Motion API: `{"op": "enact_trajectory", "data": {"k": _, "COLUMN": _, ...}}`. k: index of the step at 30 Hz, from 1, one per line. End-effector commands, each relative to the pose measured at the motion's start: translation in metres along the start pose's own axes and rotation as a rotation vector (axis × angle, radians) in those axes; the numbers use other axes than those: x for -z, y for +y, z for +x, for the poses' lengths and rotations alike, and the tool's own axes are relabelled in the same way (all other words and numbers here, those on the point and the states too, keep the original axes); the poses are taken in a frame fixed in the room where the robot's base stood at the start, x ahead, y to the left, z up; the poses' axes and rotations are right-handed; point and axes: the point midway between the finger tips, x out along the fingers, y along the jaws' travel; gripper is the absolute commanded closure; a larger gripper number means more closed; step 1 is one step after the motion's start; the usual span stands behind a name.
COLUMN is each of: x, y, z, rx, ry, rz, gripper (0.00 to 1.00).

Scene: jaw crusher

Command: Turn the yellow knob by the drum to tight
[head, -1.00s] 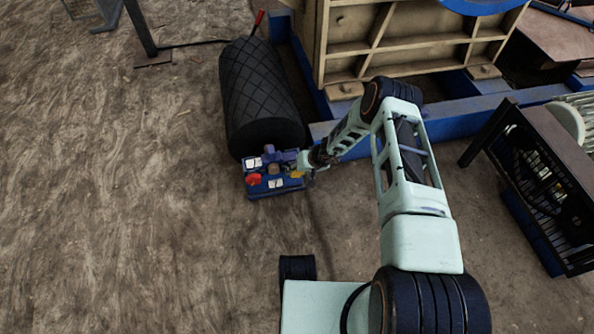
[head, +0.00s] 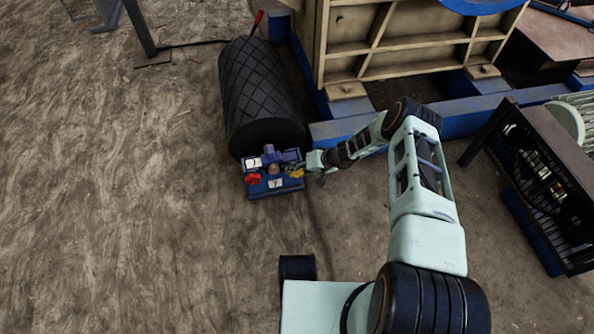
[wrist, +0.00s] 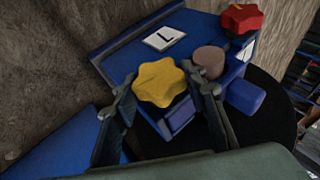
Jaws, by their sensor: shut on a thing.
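The yellow lobed knob (head: 296,173) sits on the right end of a small blue block (head: 262,191), at the near end of the black drum (head: 258,90). In the wrist view the knob (wrist: 161,83) lies between my two fingers, one on its left and one on its right. My gripper (wrist: 168,88) is shut on it; in the head view my gripper (head: 303,169) reaches it from the right. The finger contact is partly hidden by the viewing angle. I see no clear tight mark.
A red knob (head: 253,179) sits on the block's left end. A white label (wrist: 164,39) and a brown round part (wrist: 209,62) are near the yellow knob. A blue machine frame (head: 345,130) stands behind my arm. The floor at left is open.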

Motion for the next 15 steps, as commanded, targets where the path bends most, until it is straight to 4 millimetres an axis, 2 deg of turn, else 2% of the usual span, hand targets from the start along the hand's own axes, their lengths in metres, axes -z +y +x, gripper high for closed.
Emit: {"op": "enact_trajectory", "data": {"k": 15, "x": 0.0002, "y": 0.0038, "z": 0.0003, "rx": 0.238, "ry": 0.003, "rz": 0.102, "gripper": 0.85}}
